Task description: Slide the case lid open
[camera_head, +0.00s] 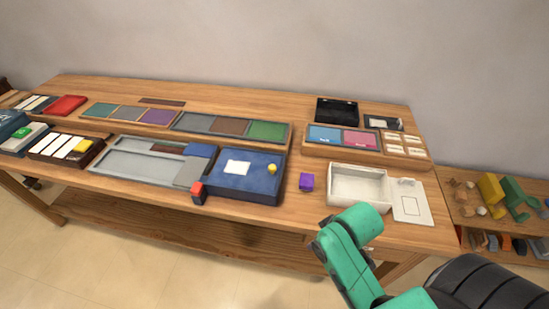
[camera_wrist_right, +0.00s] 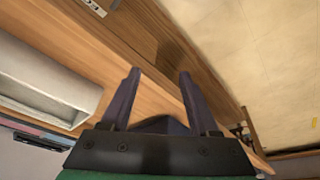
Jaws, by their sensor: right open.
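A blue case (camera_head: 238,186) with a flat blue top stands near the front edge of the table, right of the middle. A white label (camera_head: 237,167) and a yellow knob (camera_head: 272,168) are on its top. No open gap shows in that top; I cannot tell for sure whether it is the sliding lid. My green right arm comes in from the lower right, well apart from the case. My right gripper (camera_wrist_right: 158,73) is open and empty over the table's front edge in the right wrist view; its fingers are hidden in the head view. My left gripper is not in view.
Several panels line the back.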

